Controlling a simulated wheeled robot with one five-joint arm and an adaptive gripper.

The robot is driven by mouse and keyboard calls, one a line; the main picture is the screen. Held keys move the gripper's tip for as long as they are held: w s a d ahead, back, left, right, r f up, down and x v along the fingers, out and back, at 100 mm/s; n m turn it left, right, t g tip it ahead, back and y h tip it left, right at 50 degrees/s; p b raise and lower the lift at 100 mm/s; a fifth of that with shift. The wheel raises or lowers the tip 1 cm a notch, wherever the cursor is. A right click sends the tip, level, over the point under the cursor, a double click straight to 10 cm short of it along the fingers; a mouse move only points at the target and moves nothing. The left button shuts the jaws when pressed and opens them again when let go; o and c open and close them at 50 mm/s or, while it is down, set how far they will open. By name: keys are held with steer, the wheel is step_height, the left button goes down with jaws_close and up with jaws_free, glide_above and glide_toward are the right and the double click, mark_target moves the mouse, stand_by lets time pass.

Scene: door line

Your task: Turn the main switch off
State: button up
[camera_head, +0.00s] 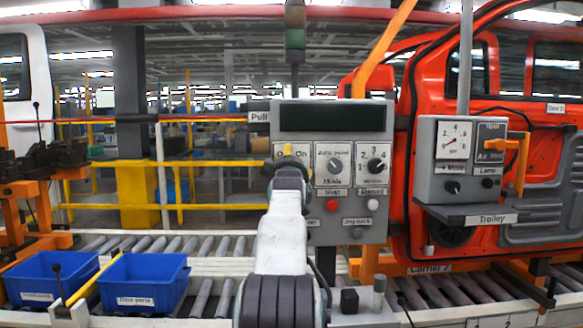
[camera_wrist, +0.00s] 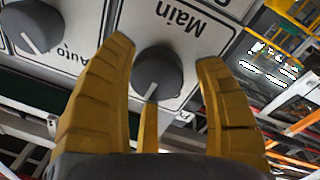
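The main switch is a dark grey round knob (camera_wrist: 158,70) on a white plate with an upside-down "Main" label in the wrist view. Its white pointer line points down and slightly left there. My gripper (camera_wrist: 165,55) has its yellow fingers apart on either side of the knob; a gap shows at the right finger, and the left finger is very close to the knob's edge. A third yellow part shows below the knob.
A trolley box (camera_head: 462,160) stands right. Blue bins (camera_head: 140,285) stand left.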

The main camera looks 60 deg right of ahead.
steer(key=shift+o, duration=0.5)
steer(key=shift+d+f, duration=0.1)
steer(key=shift+f, duration=0.05)
steer(key=shift+s, duration=0.1)
steer(key=v, duration=1.2)
